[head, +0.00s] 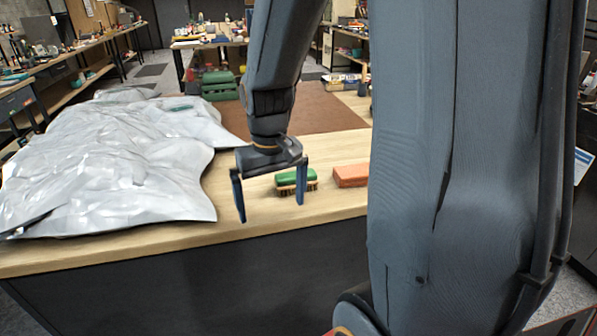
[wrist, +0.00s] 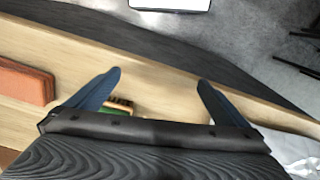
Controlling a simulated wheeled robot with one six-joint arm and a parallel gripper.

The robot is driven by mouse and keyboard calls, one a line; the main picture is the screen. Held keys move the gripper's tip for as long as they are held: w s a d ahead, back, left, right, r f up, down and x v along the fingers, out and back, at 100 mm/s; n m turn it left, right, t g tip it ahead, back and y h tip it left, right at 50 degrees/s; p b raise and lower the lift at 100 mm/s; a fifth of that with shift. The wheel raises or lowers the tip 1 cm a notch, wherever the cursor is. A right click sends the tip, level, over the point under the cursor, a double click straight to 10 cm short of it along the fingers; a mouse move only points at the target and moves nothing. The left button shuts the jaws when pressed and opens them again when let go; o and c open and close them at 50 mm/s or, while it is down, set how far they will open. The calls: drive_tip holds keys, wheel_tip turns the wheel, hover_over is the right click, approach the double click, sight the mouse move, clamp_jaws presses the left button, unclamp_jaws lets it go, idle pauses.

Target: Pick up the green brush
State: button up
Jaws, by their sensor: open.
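The green brush (head: 294,179) lies on the wooden table, its green back up and its tan bristles down. My gripper (head: 270,213) is open and empty, its two blue fingers pointing down in front of the brush in the head view. The right finger covers part of the brush there. In the wrist view, the brush (wrist: 121,104) shows only in part beside the left finger, and my gripper's body hides the rest. My gripper (wrist: 158,79) is spread wide there with nothing between its fingertips.
An orange-brown block (head: 350,175) lies just right of the brush; my arm stands close to its right. A crumpled silvery sheet (head: 110,165) covers the left of the table (head: 150,243). The table's front edge is close to my gripper. Green boxes (head: 220,86) stand behind.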

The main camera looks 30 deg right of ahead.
drive_tip(key=shift+m+g, duration=0.3)
drive_tip(key=shift+m, duration=0.6)
drive_tip(key=w+d+r+p, duration=0.1)
drive_tip(key=w+d, duration=0.1)
drive_tip(key=d, duration=0.1)
drive_tip(key=w+d+r+p, duration=0.1)
drive_tip(key=w+d+r, duration=0.1)
drive_tip(key=d, duration=0.2)
drive_tip(key=w+d+r+p, duration=0.1)
drive_tip(key=w+d+r, duration=0.1)
drive_tip(key=w+d, duration=0.1)
drive_tip(key=shift+w+d+r, duration=0.1)
drive_tip(key=shift+d, duration=0.15)
drive_tip(key=shift+w+d, duration=0.15)
drive_tip(key=shift+d, duration=0.15)
drive_tip(key=shift+w+f+p, duration=0.15)
drive_tip(key=shift+f+p, duration=0.6)
drive_tip(key=shift+f, duration=1.15)
drive_tip(key=shift+w+f+p, duration=0.15)
drive_tip(key=shift+f+p, duration=0.6)
drive_tip(key=shift+f, duration=1.15)
drive_tip(key=c, duration=0.9)
drive_tip(key=shift+r, duration=0.15)
